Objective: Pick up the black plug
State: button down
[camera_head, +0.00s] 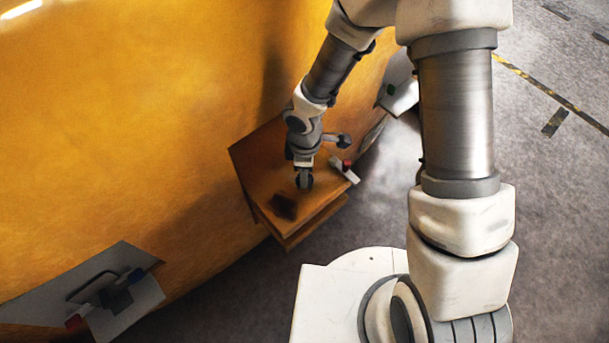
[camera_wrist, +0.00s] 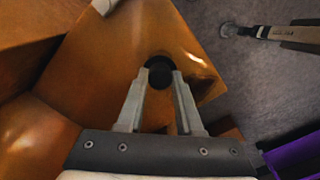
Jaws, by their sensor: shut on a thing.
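The black plug (camera_wrist: 159,67) shows in the wrist view as a dark round end between the tips of my two fingers. My gripper (camera_wrist: 162,76) is shut on it. In the head view my gripper (camera_head: 304,180) points down over the top of an orange ledge (camera_head: 268,160) that juts from the large orange casting. The fingers hide most of the plug there. I cannot tell whether the plug touches the ledge or is clear of it. A dark patch (camera_head: 285,206) lies on the ledge just below and left of my gripper.
The large curved orange casting (camera_head: 130,120) fills the left side. A grey plate with a handle (camera_head: 130,304) is at lower left. Grey floor (camera_head: 560,200) is open on the right.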

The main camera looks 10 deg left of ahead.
jog(key=s+d+r+p, duration=0.2)
jog(key=d+r, duration=0.5)
jog(key=d, duration=0.4)
jog(key=shift+d+r+p, duration=0.2)
jog(key=shift+r+p, duration=0.05)
jog(key=shift+p, duration=0.15)
